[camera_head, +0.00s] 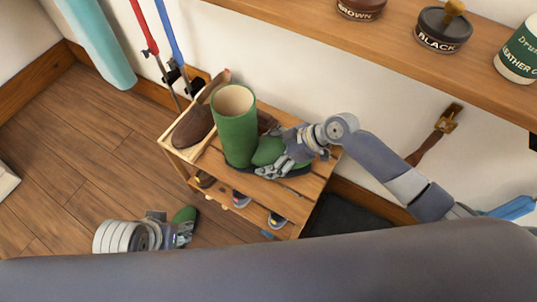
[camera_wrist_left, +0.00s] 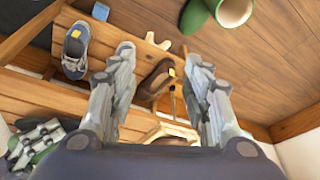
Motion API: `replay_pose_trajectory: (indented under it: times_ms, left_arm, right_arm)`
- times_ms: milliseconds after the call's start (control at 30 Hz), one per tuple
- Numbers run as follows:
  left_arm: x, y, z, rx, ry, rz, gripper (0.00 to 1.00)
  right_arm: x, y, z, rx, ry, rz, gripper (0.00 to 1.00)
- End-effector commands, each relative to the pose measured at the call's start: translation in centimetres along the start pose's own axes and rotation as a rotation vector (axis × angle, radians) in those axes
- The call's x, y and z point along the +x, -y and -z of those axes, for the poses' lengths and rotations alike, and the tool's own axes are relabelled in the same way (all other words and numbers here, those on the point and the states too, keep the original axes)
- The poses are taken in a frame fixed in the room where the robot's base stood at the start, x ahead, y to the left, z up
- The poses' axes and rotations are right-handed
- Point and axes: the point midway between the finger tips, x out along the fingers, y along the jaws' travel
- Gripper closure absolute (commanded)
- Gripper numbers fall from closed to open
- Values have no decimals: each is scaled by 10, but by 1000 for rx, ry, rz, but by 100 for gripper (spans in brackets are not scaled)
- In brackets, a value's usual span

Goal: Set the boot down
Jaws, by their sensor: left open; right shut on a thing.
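A green boot (camera_head: 236,128) is upright over the top of a wooden shoe rack (camera_head: 206,161), its toe pointing right in the head view. My right gripper (camera_head: 277,166) is shut on the toe part. The dark sole is at the rack top; I cannot tell whether it touches. A second green boot (camera_head: 184,214) is on the floor beside my left gripper (camera_head: 184,233), mostly hidden behind it; it also shows in the left wrist view (camera_wrist_left: 196,14). My left gripper (camera_wrist_left: 165,62) is open, with nothing between its fingers.
Sneakers (camera_wrist_left: 75,52) and a brown shoe (camera_wrist_left: 156,79) are on lower tiers. A wall shelf (camera_head: 400,42) with polish jars (camera_head: 443,30) is above.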

Motion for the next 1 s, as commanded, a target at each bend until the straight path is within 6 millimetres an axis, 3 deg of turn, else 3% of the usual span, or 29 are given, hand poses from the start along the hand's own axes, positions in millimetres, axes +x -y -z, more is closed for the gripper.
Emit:
replay_pose_trajectory:
  times_ms: [200, 700, 1000]
  left_arm:
    - [23, -1, 0, 0, 16, -3, 55]
    - [102, -5, -17, 7, 57, -10, 55]
    - [127, -7, -28, 9, 69, -12, 55]
  right_arm:
    - [-15, 1, 17, -3, -5, -2, 62]
    - [-9, 111, 37, -1, -7, 0, 62]
    - [-5, 150, 44, -1, -6, -1, 62]
